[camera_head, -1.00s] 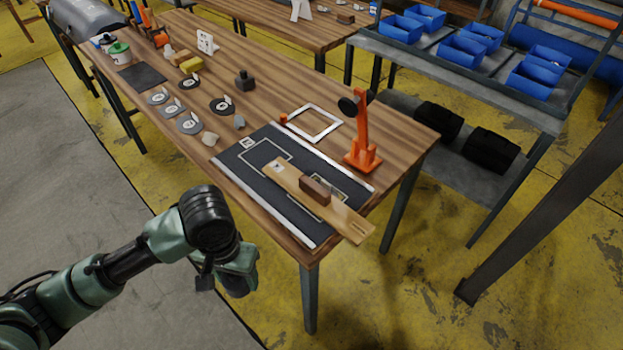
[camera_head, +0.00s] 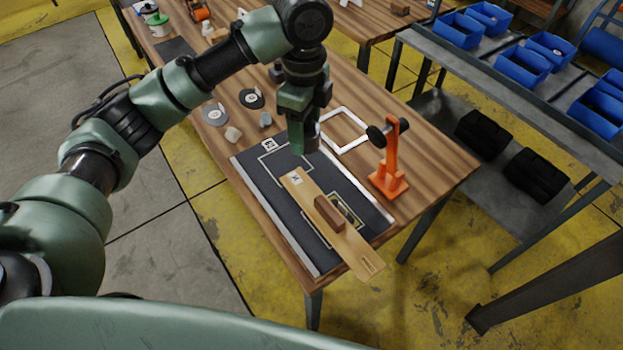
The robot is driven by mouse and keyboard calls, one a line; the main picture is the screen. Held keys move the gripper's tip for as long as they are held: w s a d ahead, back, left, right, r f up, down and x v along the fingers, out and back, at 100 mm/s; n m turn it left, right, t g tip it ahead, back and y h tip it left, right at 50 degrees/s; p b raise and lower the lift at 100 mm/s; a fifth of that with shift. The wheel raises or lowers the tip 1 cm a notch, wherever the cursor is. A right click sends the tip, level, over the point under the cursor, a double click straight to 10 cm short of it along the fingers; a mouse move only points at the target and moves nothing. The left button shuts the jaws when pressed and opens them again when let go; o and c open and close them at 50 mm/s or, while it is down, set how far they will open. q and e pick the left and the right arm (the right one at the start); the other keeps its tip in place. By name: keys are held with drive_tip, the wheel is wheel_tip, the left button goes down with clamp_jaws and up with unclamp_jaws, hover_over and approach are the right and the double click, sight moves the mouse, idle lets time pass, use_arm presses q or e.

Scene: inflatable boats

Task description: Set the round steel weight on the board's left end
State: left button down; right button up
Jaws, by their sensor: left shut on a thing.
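The board (camera_head: 352,242) is a long light wooden plank lying over the dark mat, its near right end sticking out past the table edge. Its left end carries a small printed label (camera_head: 296,180). A brown wooden block (camera_head: 328,213) sits near its middle. My left gripper (camera_head: 303,142) is above the mat, just behind the board's left end, pointing down. It is shut on a grey rounded thing (camera_head: 313,138) that looks like the round steel weight, mostly hidden by the fingers. It appears apart from the board. My right gripper is not in view.
The dark mat (camera_head: 258,182) has white outlines and pale edge strips. An orange stand (camera_head: 388,178) with a black knob is right of it, near a white square frame (camera_head: 362,130). Grey discs (camera_head: 214,114) and small stones (camera_head: 233,134) lie left. Blue bins (camera_head: 522,62) stand behind.

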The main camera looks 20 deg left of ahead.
use_arm(q)
drive_tip(key=shift+w+r, duration=0.3)
drive_tip(key=shift+r, duration=0.15)
drive_tip(key=shift+w+f+m, duration=0.1)
drive_tip(key=shift+f+m, duration=0.05)
drive_tip(key=shift+m, duration=0.15)
drive_tip(key=p, duration=0.2)
hover_over(308, 193)
wheel_tip(308, 193, down, 14)
drive_tip(key=shift+f, duration=0.15)
drive_tip(key=shift+w+f, duration=0.1)
drive_tip(key=shift+f, duration=0.4)
drive_tip(key=shift+f+p, duration=0.3)
drive_tip(key=shift+f, duration=1.65)
drive_tip(key=c, duration=0.5)
unclamp_jaws()
drive_tip(key=shift+f, duration=0.2)
